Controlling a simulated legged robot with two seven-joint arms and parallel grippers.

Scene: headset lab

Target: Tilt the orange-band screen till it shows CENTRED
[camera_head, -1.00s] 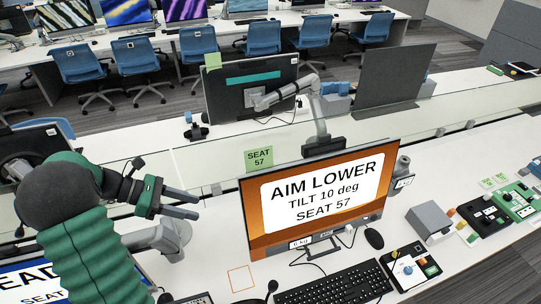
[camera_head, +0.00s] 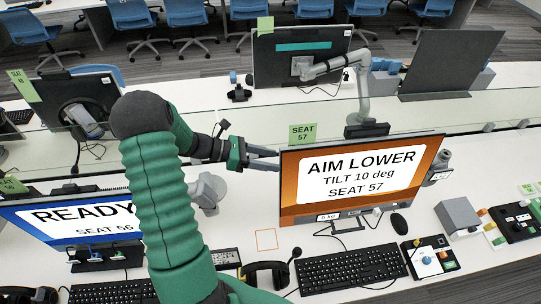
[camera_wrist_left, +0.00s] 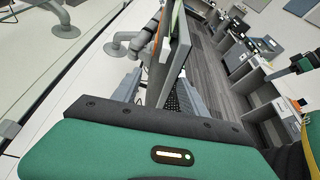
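The orange-band screen (camera_head: 290,190) stands on an arm at seat 57. It reads "AIM LOWER, TILT 10 deg, SEAT 57". My left gripper (camera_head: 279,160) points right at the screen's left edge, fingers a little apart. The tips are at or very near that edge; I cannot tell whether they touch or straddle it.
A blue screen (camera_head: 60,235) reading "READY, SEAT 56" stands at left. A clear divider (camera_head: 240,115) runs behind the screens. A grey box (camera_head: 457,217) stands at right.

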